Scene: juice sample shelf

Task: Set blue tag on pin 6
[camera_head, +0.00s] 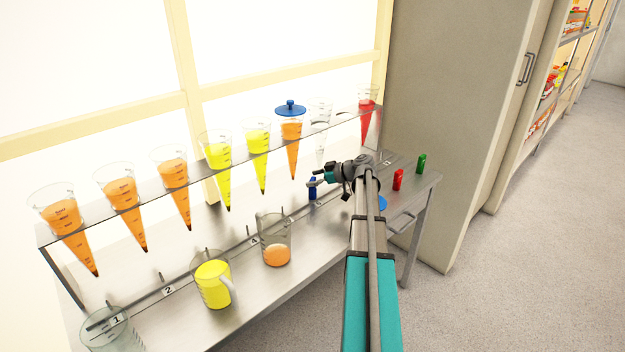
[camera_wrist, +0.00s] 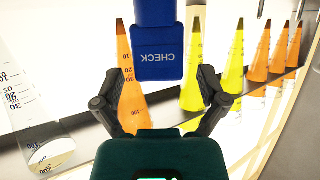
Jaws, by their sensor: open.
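The blue tag (camera_head: 312,188) stands upright at the rail near the shelf's right part. Whether it sits on a pin, and that pin's number, cannot be read. In the wrist view the blue tag (camera_wrist: 157,52) bears the word CHECK and lies in line with the gap between my fingers. My gripper (camera_head: 316,180) is right beside it in the head view, and my gripper (camera_wrist: 160,100) shows spread fingers in the wrist view, with clear space on both sides of the tag. Number plates 1 (camera_head: 116,320) and 2 (camera_head: 168,291) are readable; pin 6 is not identifiable.
A red tag (camera_head: 398,180) and a green tag (camera_head: 421,163) stand on the table's right end. Cones of juice hang in the upper rack (camera_head: 225,153). A yellow jug (camera_head: 212,280) and an orange jug (camera_head: 276,245) stand left of my arm. A cabinet (camera_head: 450,100) stands close right.

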